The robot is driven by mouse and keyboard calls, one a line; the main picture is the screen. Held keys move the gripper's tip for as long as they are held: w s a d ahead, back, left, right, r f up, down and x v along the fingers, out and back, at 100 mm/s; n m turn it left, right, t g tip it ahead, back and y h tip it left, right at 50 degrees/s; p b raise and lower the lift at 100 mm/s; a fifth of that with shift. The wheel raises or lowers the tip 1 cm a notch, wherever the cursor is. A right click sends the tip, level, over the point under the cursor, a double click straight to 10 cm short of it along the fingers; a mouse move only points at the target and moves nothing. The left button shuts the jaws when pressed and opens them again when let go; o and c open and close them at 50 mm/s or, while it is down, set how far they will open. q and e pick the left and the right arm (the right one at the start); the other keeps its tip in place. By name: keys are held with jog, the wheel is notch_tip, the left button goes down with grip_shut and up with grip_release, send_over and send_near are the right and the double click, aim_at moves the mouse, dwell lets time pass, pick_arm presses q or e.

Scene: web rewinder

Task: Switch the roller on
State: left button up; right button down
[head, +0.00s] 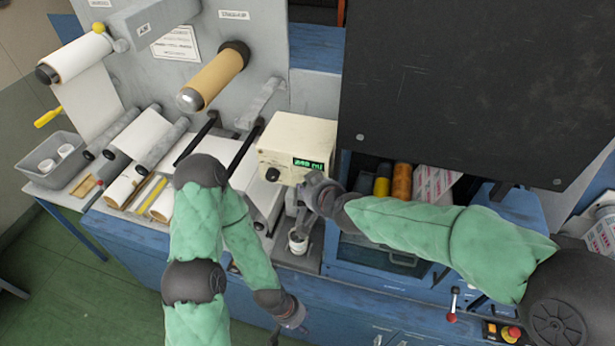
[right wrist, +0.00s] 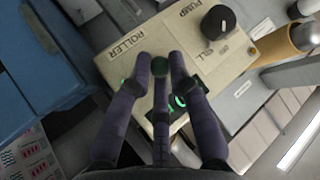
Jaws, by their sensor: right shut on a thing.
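The cream control box (head: 285,132) stands on the machine, with a lit green display (head: 307,163) and a dark knob (head: 271,174) on its front. In the right wrist view the box face (right wrist: 140,42) carries the words ROLLER and PUMP, and the black knob (right wrist: 218,22) sits near PUMP. My right gripper (right wrist: 160,64) is shut on a dark greenish round knob (right wrist: 160,67) by the ROLLER label. Its fingers partly cover the display. In the head view my right gripper (head: 315,188) hides this knob. My left gripper (head: 293,314) hangs low at the machine's front edge, its fingers unclear.
A brown roll (head: 214,76) and a white roll (head: 75,58) stick out of the grey panel. A grey bin (head: 52,160) stands at the left. A large dark panel (head: 470,75) rises at the right. A red-tipped lever (head: 453,303) and red button (head: 511,332) sit at the lower right.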

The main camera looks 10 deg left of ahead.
jog(key=shift+w+r+g+p, duration=0.15)
jog(key=shift+g+p, duration=0.45)
jog(key=shift+p, duration=0.9)
jog(key=c, duration=1.2)
grip_release()
jog(key=shift+o, duration=0.2)
